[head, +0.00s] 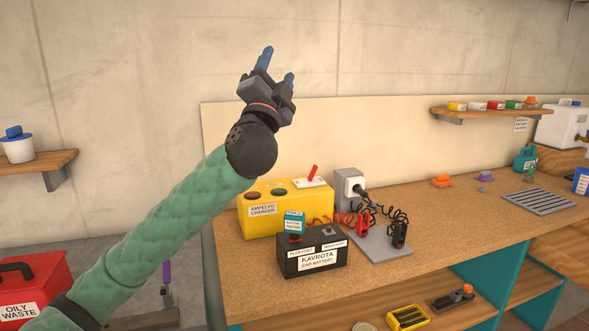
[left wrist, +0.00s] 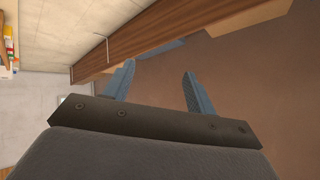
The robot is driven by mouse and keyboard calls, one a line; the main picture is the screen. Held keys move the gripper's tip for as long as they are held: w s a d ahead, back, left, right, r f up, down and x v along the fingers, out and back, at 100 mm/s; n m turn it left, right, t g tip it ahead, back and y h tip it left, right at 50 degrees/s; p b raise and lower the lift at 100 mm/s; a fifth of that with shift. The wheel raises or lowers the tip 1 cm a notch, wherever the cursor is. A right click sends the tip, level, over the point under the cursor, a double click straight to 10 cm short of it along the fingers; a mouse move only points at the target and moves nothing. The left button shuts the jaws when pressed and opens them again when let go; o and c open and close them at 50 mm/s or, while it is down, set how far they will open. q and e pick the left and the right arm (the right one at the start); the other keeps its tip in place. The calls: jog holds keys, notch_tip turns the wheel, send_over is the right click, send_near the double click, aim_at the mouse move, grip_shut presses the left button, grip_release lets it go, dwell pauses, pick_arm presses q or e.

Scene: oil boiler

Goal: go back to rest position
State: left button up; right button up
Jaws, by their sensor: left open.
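My left gripper (head: 277,66) is raised in front of the wall in the head view, above the workbench, with its blue fingertips pointing up. Its fingers are apart with nothing between them. In the left wrist view the same gripper (left wrist: 158,88) shows two separate blue fingers and an empty gap. My left arm comes in from the lower left in a green padded sleeve. My right gripper is in neither view.
The workbench (head: 450,215) holds a yellow charger (head: 262,217), a black car battery (head: 312,262) with a blue tester (head: 294,222), and a grey stand (head: 380,246) with red and black clamps. A red oily waste bin (head: 35,285) stands lower left. Shelves (head: 60,162) are on the wall.

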pick_arm(q)
jog(key=s+a+f+n+g+y+p, duration=0.1)
jog(key=s+a+f+n+g+y, duration=0.2)
jog(key=f, duration=1)
jog(key=s+a+f+n+g, duration=0.15)
jog(key=f+n+g, duration=0.35)
jog(key=f, duration=0.9)
jog(key=s+a+f+n+g+y+p, duration=0.15)
jog(key=a+f+g, duration=0.3)
jog(key=f, duration=0.85)
jog(key=s+a+f+n+g+p, duration=0.1)
jog(key=s+f+n+g, duration=0.3)
jog(key=s+f, duration=3.1)
jog(key=s+g, duration=0.1)
jog(key=g, duration=0.5)
jog(key=shift+s+a, duration=0.25)
jog(key=shift+s, duration=0.05)
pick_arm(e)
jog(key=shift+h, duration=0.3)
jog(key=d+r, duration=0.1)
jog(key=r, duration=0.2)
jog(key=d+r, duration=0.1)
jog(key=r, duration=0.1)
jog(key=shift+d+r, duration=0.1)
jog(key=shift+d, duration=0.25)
pick_arm(q)
jog(key=shift+f, duration=0.15)
